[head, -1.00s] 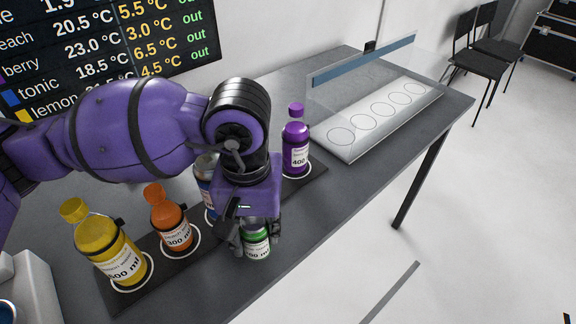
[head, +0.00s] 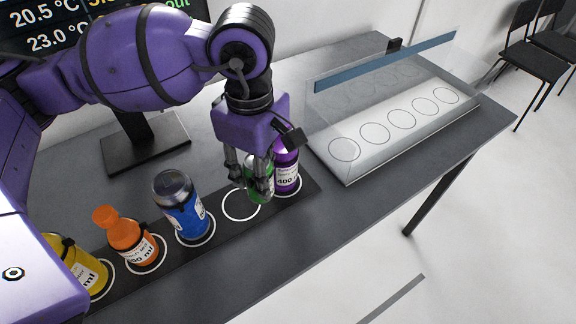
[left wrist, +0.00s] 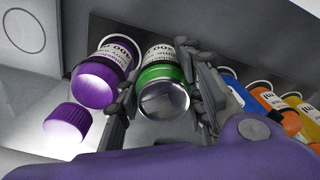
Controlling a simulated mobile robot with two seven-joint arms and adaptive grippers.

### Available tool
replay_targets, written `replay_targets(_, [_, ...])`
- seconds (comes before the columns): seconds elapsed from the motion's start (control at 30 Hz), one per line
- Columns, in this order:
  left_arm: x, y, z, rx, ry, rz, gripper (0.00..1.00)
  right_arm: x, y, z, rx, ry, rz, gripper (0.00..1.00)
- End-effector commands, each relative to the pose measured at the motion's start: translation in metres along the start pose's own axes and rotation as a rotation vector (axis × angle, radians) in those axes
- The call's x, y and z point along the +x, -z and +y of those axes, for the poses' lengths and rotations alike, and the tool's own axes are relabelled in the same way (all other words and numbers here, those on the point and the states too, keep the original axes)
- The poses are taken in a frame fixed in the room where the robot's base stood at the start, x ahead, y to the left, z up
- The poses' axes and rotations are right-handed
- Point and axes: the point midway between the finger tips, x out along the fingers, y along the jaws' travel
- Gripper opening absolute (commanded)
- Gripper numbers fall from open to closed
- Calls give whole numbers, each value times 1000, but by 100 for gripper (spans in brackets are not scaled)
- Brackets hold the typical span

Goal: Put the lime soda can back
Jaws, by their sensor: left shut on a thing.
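The lime soda can (head: 259,184) is green with a white label and a silver top. My left gripper (head: 250,186) is shut on it, with a finger on each side in the left wrist view (left wrist: 162,95). The can is close beside the purple bottle (head: 287,175), at the right of an empty white ring (head: 240,205) on the black strip (head: 215,233). Whether it is touching the strip or the bottle I cannot tell. My right gripper is not in view.
A blue can (head: 183,207), an orange bottle (head: 130,240) and a yellow bottle (head: 83,268) stand in rings on the strip's left part. A clear-screened white tray (head: 372,158) with empty circles is at the back right. A black monitor stand (head: 145,148) is behind.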

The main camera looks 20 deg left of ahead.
Motion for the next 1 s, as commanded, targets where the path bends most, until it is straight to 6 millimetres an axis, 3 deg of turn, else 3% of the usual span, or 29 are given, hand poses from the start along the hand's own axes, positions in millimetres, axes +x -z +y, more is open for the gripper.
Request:
replay_targets(0.27, [-12, 14, -4, -616, -1, -1, 0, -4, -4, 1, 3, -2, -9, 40])
replay_targets(0.7, [-37, 39, -14, -1829, -8, -4, 0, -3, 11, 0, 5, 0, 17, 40])
replay_targets(0.9, [-46, 47, -17, -2252, -12, -7, 0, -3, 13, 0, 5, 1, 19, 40])
replay_targets(1.0, [-48, 49, -18, -2378, -13, -8, 0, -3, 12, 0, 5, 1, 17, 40])
